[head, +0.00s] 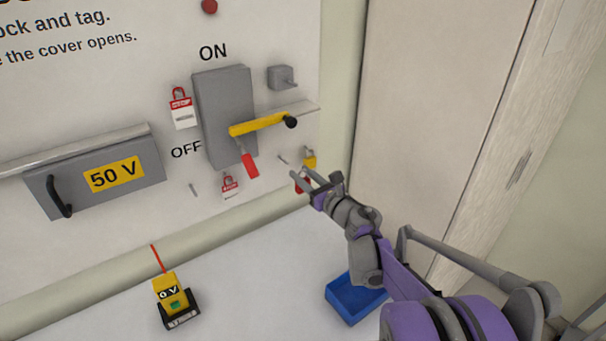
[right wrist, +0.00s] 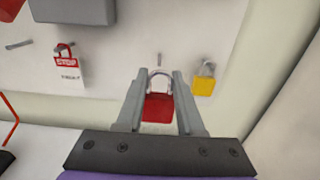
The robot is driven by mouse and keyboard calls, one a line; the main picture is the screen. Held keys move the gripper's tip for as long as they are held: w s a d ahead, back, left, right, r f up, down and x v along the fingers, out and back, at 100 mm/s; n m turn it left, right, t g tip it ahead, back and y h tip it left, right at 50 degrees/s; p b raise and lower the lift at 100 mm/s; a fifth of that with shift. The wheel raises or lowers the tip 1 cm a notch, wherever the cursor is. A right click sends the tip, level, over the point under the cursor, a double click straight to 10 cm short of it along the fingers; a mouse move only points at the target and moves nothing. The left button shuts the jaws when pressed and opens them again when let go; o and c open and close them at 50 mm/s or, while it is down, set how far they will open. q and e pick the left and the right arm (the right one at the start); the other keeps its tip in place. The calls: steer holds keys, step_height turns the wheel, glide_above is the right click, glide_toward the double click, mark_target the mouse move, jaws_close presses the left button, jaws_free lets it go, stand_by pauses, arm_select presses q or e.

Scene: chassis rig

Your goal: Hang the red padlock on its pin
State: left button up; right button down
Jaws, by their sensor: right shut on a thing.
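My right gripper (head: 302,183) is shut on the red padlock in front of the panel. In the right wrist view the red padlock (right wrist: 158,108) sits between the two fingers, body down and grey shackle up. In the head view the fingers mostly hide it. A bare pin (head: 283,159) sticks out of the panel left of the yellow padlock. In the right wrist view this pin (right wrist: 159,60) appears just above the shackle, with a gap between them. I cannot tell the depth between shackle and pin. My left gripper is not in view.
A yellow padlock (head: 309,160) hangs just right of the pin. A red-and-white tag (head: 230,187) hangs to the left. The yellow lever (head: 258,125) is above. A blue bin (head: 355,298) and a yellow meter (head: 174,298) stand on the white surface below.

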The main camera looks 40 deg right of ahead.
mark_target(287, 162)
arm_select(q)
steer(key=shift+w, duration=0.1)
arm_select(e)
steer(key=shift+w+d+f, duration=0.1)
steer(key=shift+w, duration=0.9)
steer(key=shift+w+d+f, duration=0.1)
steer(key=shift+w+d, duration=0.05)
steer(key=shift+w, duration=1.35)
steer(key=shift+w+d+f, duration=0.1)
steer(key=shift+w+d, duration=0.05)
steer(key=shift+w, duration=1.3)
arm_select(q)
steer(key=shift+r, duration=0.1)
arm_select(e)
steer(key=shift+w+f, duration=0.2)
steer(key=shift+w, duration=0.3)
steer(key=shift+w, duration=0.1)
steer(key=shift+c, duration=2.2)
jaws_free()
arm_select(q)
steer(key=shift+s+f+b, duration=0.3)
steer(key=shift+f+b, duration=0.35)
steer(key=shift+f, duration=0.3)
arm_select(e)
steer(key=s+a, duration=0.1)
steer(key=s, duration=1)
